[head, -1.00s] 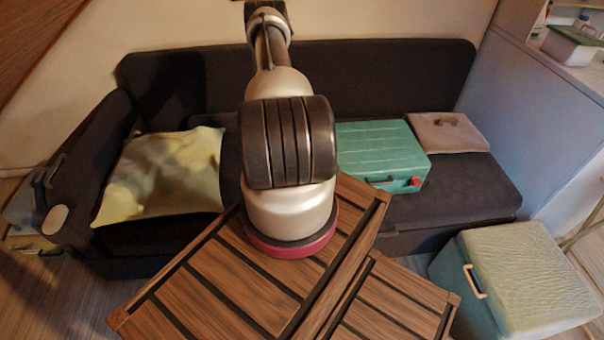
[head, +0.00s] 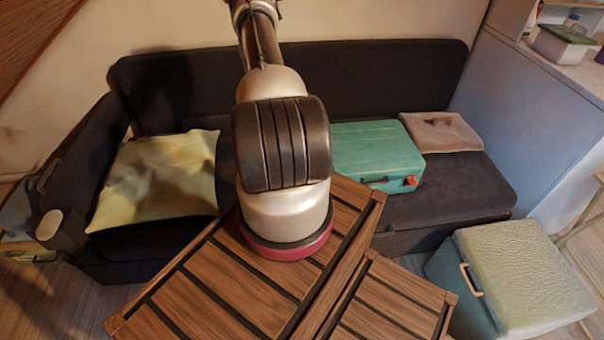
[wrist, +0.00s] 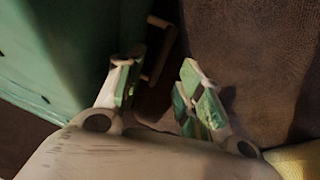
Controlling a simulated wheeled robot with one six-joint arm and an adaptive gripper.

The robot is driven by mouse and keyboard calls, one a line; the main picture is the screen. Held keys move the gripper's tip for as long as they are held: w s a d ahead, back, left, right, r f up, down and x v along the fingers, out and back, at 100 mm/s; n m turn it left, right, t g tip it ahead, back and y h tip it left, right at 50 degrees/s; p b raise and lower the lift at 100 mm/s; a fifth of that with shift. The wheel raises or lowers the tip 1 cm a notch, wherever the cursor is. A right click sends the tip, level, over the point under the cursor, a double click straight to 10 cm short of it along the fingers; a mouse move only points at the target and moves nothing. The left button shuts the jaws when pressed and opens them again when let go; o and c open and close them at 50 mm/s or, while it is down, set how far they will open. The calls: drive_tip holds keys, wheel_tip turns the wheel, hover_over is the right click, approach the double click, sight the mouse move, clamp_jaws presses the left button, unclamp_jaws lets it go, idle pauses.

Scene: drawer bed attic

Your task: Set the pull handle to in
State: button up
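In the wrist view my gripper (wrist: 162,90) is open, its two green-padded fingers apart with nothing between them. A thin bronze-coloured bracket handle (wrist: 160,50) shows just beyond the fingertips, beside a dark green surface (wrist: 50,45) on the left. I cannot tell if this is the pull handle, and the left finger partly hides what is near it. In the head view my gripper is not in sight. A light handle (head: 471,281) is on the side of a teal box seat, and a dark handle (head: 375,181) is on a teal case.
A dark sofa (head: 370,85) holds a yellow pillow (head: 160,180), the teal case (head: 378,150) and a pinkish flat item (head: 440,131). A slatted wooden table (head: 220,270) stands in front. The cushioned box seat (head: 520,285) is at the lower right. Brown textured material (wrist: 245,55) fills the wrist view's right.

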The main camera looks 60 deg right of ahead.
drive_tip(key=v, duration=0.6)
drive_tip(key=shift+r, duration=0.1)
idle(0.3)
